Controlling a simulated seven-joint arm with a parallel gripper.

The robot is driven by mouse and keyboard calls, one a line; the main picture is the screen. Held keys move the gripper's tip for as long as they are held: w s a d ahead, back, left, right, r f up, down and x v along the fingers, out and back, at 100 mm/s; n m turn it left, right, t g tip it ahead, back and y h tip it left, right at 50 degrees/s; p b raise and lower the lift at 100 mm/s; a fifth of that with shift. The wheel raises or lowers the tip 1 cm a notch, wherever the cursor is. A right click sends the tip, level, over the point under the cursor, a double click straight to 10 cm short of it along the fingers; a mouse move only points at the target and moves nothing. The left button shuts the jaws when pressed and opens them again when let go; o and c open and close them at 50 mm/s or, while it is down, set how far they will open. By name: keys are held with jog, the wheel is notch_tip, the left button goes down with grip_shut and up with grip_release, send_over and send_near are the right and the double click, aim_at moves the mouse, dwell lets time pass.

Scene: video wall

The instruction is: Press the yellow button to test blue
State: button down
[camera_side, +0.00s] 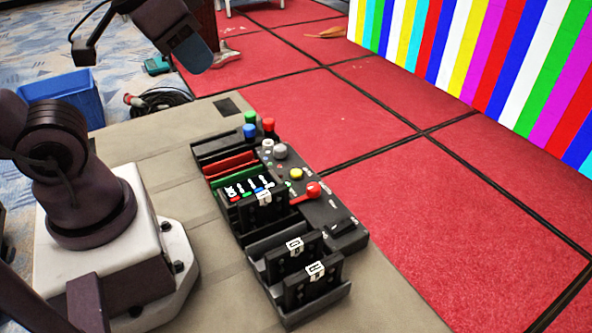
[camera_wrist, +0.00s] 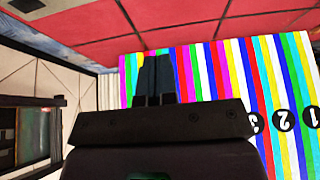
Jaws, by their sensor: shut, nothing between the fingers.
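The yellow button (camera_side: 296,174) is a small round cap on the black control console (camera_side: 325,210), in the side view. Around it are a red knob (camera_side: 312,189), a grey knob (camera_side: 280,151) and a blue button (camera_side: 249,131). My gripper (camera_wrist: 155,60) shows in the wrist view with its two dark fingers together and nothing between them. In the side view my arm's end is at the top, well above and behind the console, apart from the button. The wrist view does not show the console.
The video wall (camera_side: 490,50) shows vertical colour bars; the wrist view also shows numbered black discs on it. Numbered black blocks (camera_side: 290,257) stand in the console's front tray. A blue bin (camera_side: 62,97) and coiled cable (camera_side: 165,100) lie behind the table (camera_side: 165,150).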

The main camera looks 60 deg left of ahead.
jog(key=w+a+f+n+g+y, duration=0.2)
jog(key=w+a+f+g, duration=0.15)
jog(key=a+f, duration=0.45)
jog(key=n+t+h, duration=0.3)
jog(key=t+h, duration=0.2)
jog(key=t, duration=0.2)
send_over(294, 170)
notch_tip(294, 170, down, 11)
jog(key=shift+d+g, duration=0.15)
jog(key=shift+g, duration=0.1)
jog(key=shift+f, duration=4.4)
